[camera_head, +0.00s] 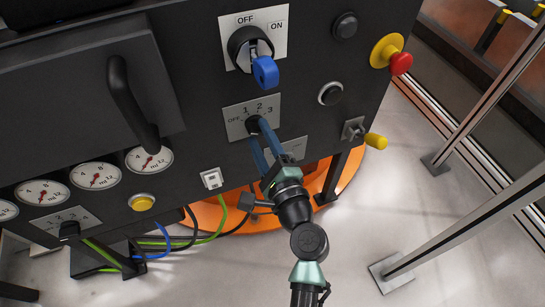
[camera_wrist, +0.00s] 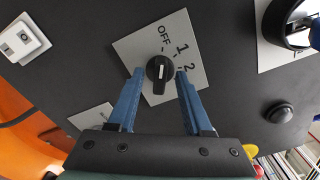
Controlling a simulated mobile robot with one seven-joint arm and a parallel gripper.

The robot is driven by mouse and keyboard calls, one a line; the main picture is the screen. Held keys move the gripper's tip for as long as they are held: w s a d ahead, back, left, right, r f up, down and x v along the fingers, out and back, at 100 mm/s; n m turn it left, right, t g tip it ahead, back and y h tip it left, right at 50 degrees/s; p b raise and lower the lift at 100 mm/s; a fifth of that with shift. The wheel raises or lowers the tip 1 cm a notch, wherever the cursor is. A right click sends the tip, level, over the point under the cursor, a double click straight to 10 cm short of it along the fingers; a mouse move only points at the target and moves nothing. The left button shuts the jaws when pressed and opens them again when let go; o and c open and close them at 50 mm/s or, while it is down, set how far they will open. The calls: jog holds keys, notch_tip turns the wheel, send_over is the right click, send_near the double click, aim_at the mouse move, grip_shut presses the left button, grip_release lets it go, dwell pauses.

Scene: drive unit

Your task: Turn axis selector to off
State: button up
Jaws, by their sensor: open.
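A black selector knob (camera_wrist: 160,68) with a white pointer line sits on a grey plate (camera_wrist: 127,48) marked OFF, 1 and 2 in the wrist view. In the head view the same plate (camera_head: 235,111) reads OFF, 1, 2, 3, and the blue fingers partly hide the knob. I cannot tell for sure which mark the pointer faces. My gripper (camera_wrist: 160,72) is open, its two blue fingertips on either side of the knob. Small gaps seem to show beside the knob; contact is not clear. In the head view my gripper (camera_head: 257,134) reaches the panel from below.
Above is an OFF/ON switch with a blue handle (camera_head: 265,72). Another selector plate (camera_head: 55,222) sits at far lower left.

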jog(key=v, duration=1.2)
jog(key=shift+p, duration=0.3)
